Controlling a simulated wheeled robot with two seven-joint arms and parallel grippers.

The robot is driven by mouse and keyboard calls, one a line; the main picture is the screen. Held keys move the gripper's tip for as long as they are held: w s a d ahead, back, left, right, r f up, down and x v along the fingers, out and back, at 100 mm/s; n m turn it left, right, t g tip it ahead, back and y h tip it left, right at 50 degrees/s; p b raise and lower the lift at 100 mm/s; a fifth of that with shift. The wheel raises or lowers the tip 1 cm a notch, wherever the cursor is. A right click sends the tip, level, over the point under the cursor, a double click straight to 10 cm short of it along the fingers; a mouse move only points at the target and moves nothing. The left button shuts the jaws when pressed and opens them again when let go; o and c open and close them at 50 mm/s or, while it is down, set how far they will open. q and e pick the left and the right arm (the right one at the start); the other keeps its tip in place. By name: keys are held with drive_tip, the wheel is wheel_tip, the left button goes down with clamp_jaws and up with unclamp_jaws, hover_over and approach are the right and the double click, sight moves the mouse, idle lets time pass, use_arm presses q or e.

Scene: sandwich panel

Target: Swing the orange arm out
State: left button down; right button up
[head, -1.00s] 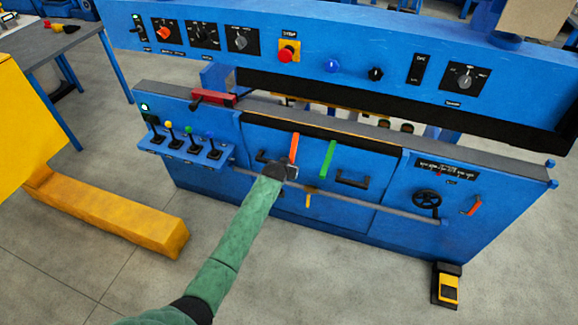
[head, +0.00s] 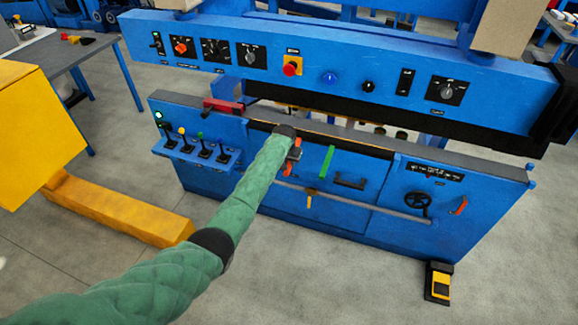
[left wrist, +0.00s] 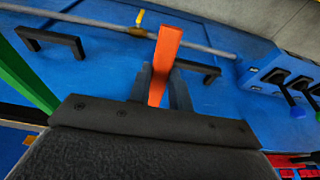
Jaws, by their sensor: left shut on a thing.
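The orange arm (head: 287,170) is a flat bar on the blue panel front, left of the green arm (head: 328,161). In the head view my left gripper (head: 294,154) covers part of it. In the left wrist view the orange arm (left wrist: 166,52) runs between the two dark fingers of my left gripper (left wrist: 161,88), which is shut on it. The green arm (left wrist: 24,75) stands apart at the left edge there. My right gripper is in neither view.
Black handles (head: 350,182) and a grey rail (head: 370,207) lie close by on the panel. Small levers (head: 203,147) stand on a shelf to the left, under a red clamp (head: 222,106). A blue control beam (head: 330,60) overhangs the panel. A yellow block (head: 120,208) lies on the floor.

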use_arm(q)
drive_tip(key=shift+w+r+g, duration=0.1)
drive_tip(key=shift+r+g, duration=0.5)
drive_tip(key=shift+r, duration=0.3)
drive_tip(key=shift+r+g+y, duration=0.5)
drive_tip(key=shift+r+g, duration=0.4)
drive_tip(key=shift+r, duration=0.05)
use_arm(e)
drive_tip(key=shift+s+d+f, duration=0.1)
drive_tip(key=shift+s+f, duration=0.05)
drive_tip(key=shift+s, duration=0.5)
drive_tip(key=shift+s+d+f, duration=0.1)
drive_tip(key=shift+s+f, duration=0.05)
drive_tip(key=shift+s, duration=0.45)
use_arm(q)
drive_tip(key=shift+w, duration=0.1)
drive_tip(key=c, duration=1.3)
unclamp_jaws()
drive_tip(key=shift+d, duration=0.1)
